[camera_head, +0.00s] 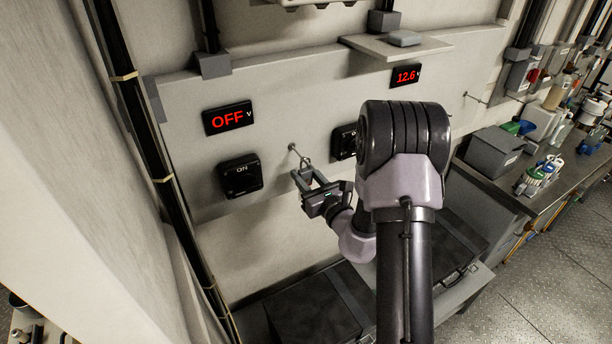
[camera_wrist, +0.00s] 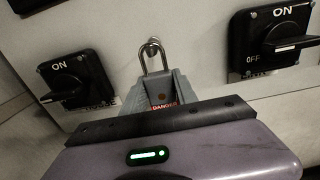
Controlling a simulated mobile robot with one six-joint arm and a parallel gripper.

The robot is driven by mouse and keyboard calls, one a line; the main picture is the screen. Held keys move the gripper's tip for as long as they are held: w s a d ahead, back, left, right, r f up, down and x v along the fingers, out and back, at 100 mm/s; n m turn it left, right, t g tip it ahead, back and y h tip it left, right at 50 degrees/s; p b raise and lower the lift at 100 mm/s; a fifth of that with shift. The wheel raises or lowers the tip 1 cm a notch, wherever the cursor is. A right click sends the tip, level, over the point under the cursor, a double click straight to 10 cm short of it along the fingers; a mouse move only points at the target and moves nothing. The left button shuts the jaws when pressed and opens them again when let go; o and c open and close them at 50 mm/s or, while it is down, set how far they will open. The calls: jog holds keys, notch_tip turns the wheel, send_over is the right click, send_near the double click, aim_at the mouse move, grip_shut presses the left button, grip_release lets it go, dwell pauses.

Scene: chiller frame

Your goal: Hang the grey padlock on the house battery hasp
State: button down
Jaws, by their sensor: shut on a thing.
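The grey padlock (camera_wrist: 161,97) is upright between the fingers of my gripper (camera_wrist: 158,92), with a red DANGER label on its body. Its silver shackle (camera_wrist: 143,58) points up, and the shackle top overlaps a round-headed wall peg (camera_wrist: 152,46); I cannot tell if the peg passes through it. In the head view my gripper (camera_head: 311,180) is shut on the padlock just below and right of the peg (camera_head: 292,147). Two black rotary switches flank the padlock: a left one (camera_wrist: 77,77) and a right one (camera_wrist: 287,40). I cannot identify the house battery hasp.
A red OFF display (camera_head: 229,118) is above the left switch (camera_head: 240,177), and a 12.6 display (camera_head: 405,76) is at upper right. A small shelf (camera_head: 375,44) juts out above. Dark boxes (camera_head: 312,306) stand below. Another peg (camera_head: 466,95) is farther right, near a cluttered bench.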

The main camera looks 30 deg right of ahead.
jog(key=c, duration=0.9)
grip_release()
jog(key=shift+s, duration=0.1)
